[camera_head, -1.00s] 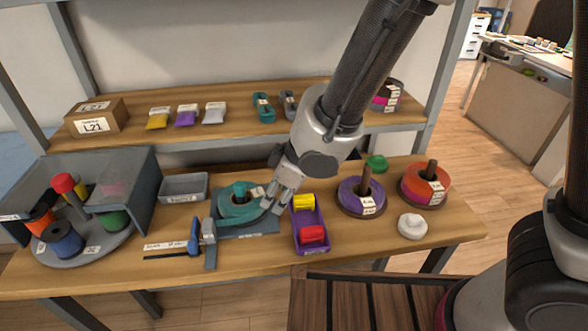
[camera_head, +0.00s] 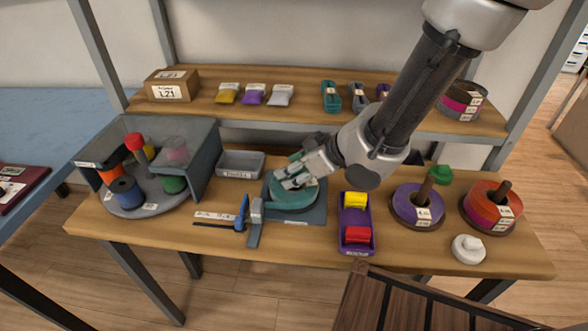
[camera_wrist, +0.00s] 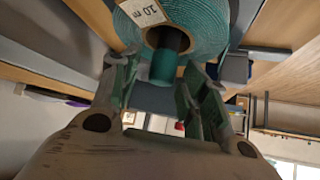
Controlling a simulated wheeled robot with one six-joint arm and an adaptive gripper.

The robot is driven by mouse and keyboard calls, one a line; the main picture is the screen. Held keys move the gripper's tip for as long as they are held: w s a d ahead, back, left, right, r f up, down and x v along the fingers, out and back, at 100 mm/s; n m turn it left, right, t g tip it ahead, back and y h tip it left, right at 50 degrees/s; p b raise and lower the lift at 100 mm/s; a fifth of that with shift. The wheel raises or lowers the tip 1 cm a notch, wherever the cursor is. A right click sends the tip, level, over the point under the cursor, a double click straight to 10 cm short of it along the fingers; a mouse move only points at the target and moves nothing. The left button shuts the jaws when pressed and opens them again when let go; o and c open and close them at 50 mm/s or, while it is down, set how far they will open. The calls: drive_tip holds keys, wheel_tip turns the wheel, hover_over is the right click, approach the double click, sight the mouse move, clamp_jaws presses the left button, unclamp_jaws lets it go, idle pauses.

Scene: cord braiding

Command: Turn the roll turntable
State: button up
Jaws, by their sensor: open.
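A round grey turntable (camera_head: 163,203) sits at the left end of the bench, partly inside a grey open-fronted housing (camera_head: 197,155). It carries an orange roll (camera_head: 110,173), a blue roll (camera_head: 126,192), a green roll (camera_head: 173,184) and a red-topped post (camera_head: 135,143). My gripper (camera_head: 288,182) is right of the turntable and apart from it, over a teal cord roll (camera_head: 298,200) on a dark mat. In the wrist view, my open gripper (camera_wrist: 162,78) has its fingers either side of the teal roll's (camera_wrist: 205,25) central post; contact is unclear.
A small grey tray (camera_head: 241,164) and a blue-handled clamp (camera_head: 243,212) lie between the turntable and my gripper. A purple tray (camera_head: 345,235), a purple roll (camera_head: 405,205) and an orange-red roll (camera_head: 480,207) stand to the right. A shelf (camera_head: 300,105) runs behind.

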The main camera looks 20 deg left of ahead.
drive_tip(key=shift+a+f, duration=0.1)
drive_tip(key=shift+a, duration=0.05)
clamp_jaws()
drive_tip(key=shift+m+t, duration=0.5)
drive_tip(key=shift+m, duration=0.1)
drive_tip(key=shift+m+t+h, duration=1)
drive_tip(key=shift+m+t, duration=0.7)
drive_tip(key=shift+m, duration=0.7)
drive_tip(key=shift+m+t+h, duration=0.6)
drive_tip(key=shift+m+h, duration=0.1)
drive_tip(key=shift+m, duration=0.5)
drive_tip(key=shift+m+t+h, duration=0.6)
drive_tip(key=shift+m+h, duration=0.1)
drive_tip(key=shift+m, duration=0.5)
drive_tip(key=shift+m+h, duration=0.3)
drive_tip(key=shift+m, duration=0.2)
